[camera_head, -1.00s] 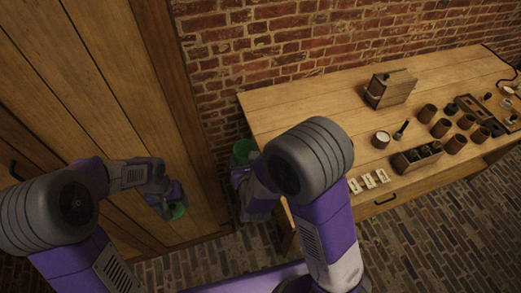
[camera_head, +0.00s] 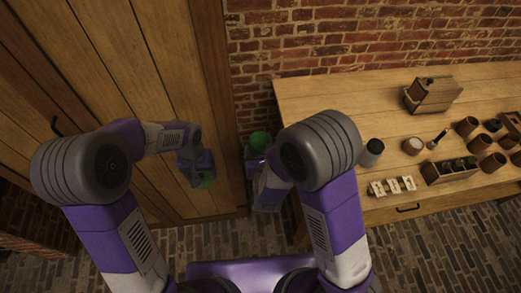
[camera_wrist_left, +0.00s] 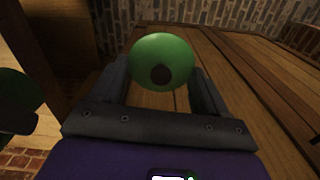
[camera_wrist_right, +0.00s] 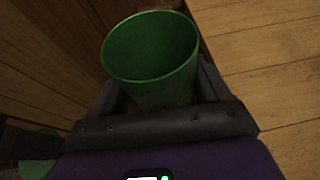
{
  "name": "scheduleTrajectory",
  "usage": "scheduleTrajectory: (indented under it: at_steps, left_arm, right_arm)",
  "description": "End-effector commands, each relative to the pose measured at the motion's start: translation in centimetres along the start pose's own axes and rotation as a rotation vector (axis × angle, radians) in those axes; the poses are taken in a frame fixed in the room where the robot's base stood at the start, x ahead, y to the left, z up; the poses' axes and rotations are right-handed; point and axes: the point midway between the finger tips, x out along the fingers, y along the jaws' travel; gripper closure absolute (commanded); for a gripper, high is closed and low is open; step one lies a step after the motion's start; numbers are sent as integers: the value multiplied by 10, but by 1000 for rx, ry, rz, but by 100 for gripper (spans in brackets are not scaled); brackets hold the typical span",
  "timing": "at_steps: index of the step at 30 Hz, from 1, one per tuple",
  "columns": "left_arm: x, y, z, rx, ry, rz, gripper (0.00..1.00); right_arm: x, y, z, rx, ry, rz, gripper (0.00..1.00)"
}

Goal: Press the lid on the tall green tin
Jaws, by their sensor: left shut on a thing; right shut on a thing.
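The tall green tin (camera_head: 260,139) is open at the top and held in my right gripper (camera_head: 256,160), in front of the table's left end. In the right wrist view the tin (camera_wrist_right: 152,60) stands between the two fingers, its mouth facing the camera and nothing visible inside. My left gripper (camera_head: 200,172) is shut on the green round lid (camera_head: 205,182). In the left wrist view the lid (camera_wrist_left: 160,58) has a dark round knob and sits between the fingers. Lid and tin are apart, the lid to the left and lower in the head view.
The wooden table (camera_head: 320,95) is at the right, with a wooden box (camera_head: 432,95), a dark jar (camera_head: 372,152), a white-topped pot (camera_head: 413,146), a rack (camera_head: 450,170) and brown pots. A wooden door (camera_head: 110,70) is at the left, a brick wall (camera_head: 300,40) behind.

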Motion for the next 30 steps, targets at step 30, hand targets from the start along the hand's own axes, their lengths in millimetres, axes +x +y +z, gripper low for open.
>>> scheduleTrajectory:
  at_steps: [30]
  left_arm:
    - [-173,193,-70,485,2,1,54]
  right_arm:
    - [0,0,0,0,-1,0,79]
